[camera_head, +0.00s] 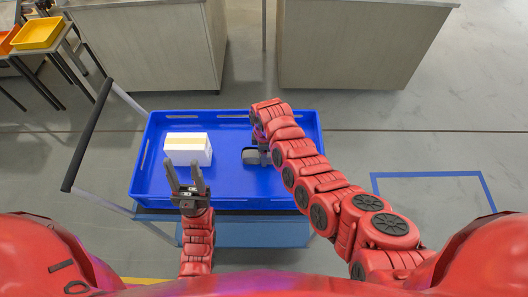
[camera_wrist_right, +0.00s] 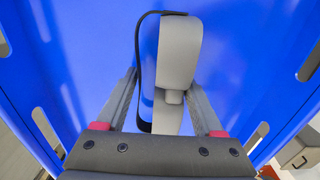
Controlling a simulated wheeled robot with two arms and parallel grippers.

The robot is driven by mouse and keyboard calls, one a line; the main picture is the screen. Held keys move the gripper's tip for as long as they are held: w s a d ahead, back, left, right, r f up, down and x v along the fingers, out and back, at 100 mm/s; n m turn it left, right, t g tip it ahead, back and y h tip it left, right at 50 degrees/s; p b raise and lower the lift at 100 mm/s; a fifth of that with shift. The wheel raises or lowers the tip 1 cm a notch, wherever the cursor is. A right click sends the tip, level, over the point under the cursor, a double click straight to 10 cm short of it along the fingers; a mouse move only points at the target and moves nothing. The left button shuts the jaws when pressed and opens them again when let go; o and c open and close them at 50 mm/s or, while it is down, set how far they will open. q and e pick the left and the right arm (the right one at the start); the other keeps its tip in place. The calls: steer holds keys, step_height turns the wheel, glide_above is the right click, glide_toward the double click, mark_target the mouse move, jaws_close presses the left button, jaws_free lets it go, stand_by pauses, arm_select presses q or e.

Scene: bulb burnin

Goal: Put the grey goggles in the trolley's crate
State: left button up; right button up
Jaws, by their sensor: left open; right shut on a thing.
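The grey goggles (camera_wrist_right: 178,55) show in the right wrist view as a grey frame with a dark strap. They are between the fingers of my right gripper (camera_wrist_right: 165,88), which is shut on them. In the head view the goggles (camera_head: 251,157) are small and partly hidden under my right arm, inside the outline of the trolley's blue crate (camera_head: 228,186). I cannot tell whether they touch the crate floor. My left gripper (camera_head: 187,180) is open and empty, over the crate's front left part.
A white box with a yellowish band (camera_head: 188,149) stands in the crate's left half. The trolley's dark push handle (camera_head: 86,135) is at the left. Cabinets (camera_head: 150,48) stand behind. Yellow trays (camera_head: 38,33) sit at the far left. The crate's middle floor is clear.

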steer(key=o, duration=1.4)
